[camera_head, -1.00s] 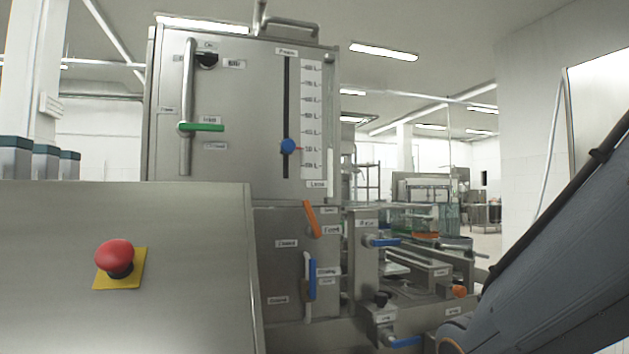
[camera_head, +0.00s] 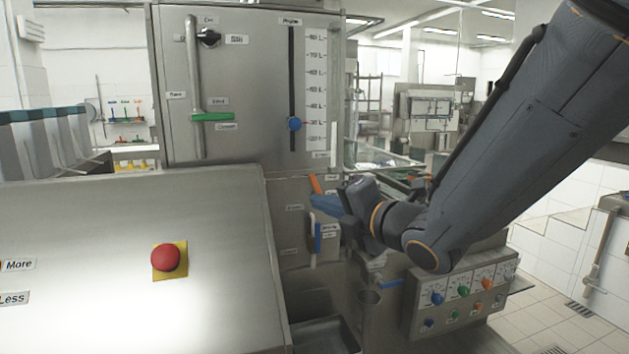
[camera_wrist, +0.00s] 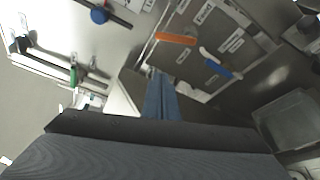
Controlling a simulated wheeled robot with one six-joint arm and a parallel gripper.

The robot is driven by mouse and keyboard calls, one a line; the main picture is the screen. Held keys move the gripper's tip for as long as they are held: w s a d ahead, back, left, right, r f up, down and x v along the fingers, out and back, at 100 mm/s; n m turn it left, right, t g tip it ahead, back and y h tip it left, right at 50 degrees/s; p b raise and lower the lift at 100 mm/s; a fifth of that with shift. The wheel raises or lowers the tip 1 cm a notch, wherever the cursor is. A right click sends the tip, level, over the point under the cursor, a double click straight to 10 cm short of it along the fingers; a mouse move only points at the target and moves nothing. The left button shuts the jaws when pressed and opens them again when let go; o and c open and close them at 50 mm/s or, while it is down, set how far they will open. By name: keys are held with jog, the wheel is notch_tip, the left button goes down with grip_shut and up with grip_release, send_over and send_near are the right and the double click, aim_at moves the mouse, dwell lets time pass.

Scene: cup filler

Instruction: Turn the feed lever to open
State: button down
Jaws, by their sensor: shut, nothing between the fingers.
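An orange lever (camera_head: 316,184) sits on the lower steel panel of the filler, tilted with its top to the left; its lower part is hidden behind my gripper. It shows whole in the wrist view (camera_wrist: 176,39). A blue-handled lever (camera_head: 317,238) hangs upright just below, also in the wrist view (camera_wrist: 216,63).
A green-handled lever (camera_head: 212,117) and a blue slider knob (camera_head: 294,124) are on the upper panel. A red emergency button (camera_head: 165,257) sits on the sloping console at left. A knob box (camera_head: 460,296) stands at lower right, and a steel tray (camera_head: 325,337) lies below.

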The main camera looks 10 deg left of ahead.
aim_at(317, 190)
jog(key=w+a+p, duration=0.4)
jog(key=w+p, duration=0.1)
jog(key=w, duration=0.3)
jog(key=shift+w+a+r+p, duration=0.15)
jog(key=shift+p, duration=0.15)
dwell(0.3)
jog(key=shift+a, duration=0.1)
